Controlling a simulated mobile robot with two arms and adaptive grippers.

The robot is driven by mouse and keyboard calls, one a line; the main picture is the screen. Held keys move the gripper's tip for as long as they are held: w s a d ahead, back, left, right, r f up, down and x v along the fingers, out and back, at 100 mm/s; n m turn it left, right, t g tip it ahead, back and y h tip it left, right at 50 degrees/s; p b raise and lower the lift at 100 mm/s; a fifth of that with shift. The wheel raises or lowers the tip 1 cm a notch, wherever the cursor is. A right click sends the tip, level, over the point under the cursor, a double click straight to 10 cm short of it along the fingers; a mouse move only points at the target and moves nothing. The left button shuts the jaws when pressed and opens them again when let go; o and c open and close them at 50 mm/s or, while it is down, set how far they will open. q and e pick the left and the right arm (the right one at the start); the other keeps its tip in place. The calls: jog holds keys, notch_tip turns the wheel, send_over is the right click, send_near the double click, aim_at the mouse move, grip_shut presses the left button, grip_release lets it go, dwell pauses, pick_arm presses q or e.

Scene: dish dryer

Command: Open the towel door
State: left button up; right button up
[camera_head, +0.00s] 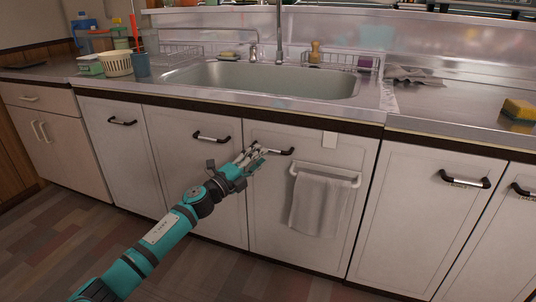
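The towel door (268,205) is a pale cabinet door under the sink, and it looks shut. A white towel (318,205) hangs from a white rail (338,173) on it. The door's dark and silver handle (285,151) is near its top left. My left gripper (254,157) is at the left end of this handle, overlapping it in the picture. I cannot tell whether its fingers touch or grip the handle, and the finger gap is unclear. My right gripper is not in view.
More shut cabinet doors with handles stand on both sides. Above are the metal counter (440,105) and a sink (265,80). A white basket (117,64) and a yellow sponge (519,109) sit on the counter. The floor (200,270) before the doors is clear.

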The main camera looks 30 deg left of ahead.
pick_arm(q)
jog(key=shift+b+x, duration=0.35)
jog(key=shift+x, duration=1.95)
grip_shut()
jog(key=shift+f, duration=0.1)
